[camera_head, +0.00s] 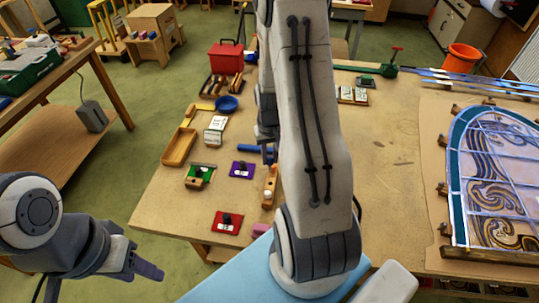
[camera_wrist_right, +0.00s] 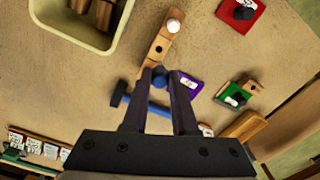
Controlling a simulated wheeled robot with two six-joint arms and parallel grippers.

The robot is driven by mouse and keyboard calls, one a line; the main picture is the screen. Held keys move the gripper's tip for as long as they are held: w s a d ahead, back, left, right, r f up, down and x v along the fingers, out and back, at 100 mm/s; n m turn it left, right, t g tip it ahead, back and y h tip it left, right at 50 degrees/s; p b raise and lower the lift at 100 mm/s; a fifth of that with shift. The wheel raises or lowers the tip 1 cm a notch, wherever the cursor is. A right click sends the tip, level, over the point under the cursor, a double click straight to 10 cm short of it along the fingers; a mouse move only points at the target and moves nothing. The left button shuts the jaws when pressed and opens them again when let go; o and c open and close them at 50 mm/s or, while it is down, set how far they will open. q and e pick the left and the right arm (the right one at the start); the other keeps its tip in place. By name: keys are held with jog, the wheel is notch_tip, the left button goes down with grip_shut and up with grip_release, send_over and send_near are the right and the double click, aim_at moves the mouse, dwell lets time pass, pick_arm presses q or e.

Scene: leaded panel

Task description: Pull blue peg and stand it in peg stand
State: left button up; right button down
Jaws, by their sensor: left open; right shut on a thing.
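In the right wrist view, my right gripper (camera_wrist_right: 160,75) is shut on the blue peg (camera_wrist_right: 159,79), whose round blue top shows between the fingertips. The wooden peg stand (camera_wrist_right: 157,49) lies just beyond the fingertips, with a white-topped peg (camera_wrist_right: 173,25) at its far end. I cannot tell how far the blue peg is from the stand. In the head view, the stand (camera_head: 269,190) is left of my right arm, which mostly hides the right gripper. My left gripper (camera_head: 150,271) is open and empty, off the table's front left.
Green (camera_head: 201,173), purple (camera_head: 242,169) and red (camera_head: 227,222) cards with small items lie near the stand. A blue tool (camera_wrist_right: 147,104) lies beneath the right fingers. A wooden tray (camera_head: 179,147) and blue bowl (camera_head: 227,103) are farther back. The leaded panel (camera_head: 495,180) is at right.

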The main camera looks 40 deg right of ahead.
aim_at(271, 165)
jog(key=shift+s+d+f+b, duration=0.1)
jog(key=shift+f+b, duration=2)
jog(key=shift+f, duration=0.8)
jog(key=shift+f+b, duration=1.85)
jog(key=shift+f, duration=0.6)
jog(key=c, duration=0.6)
grip_release()
notch_tip(271, 165, up, 10)
jog(key=shift+r+b, duration=0.25)
jog(key=shift+b, duration=0.65)
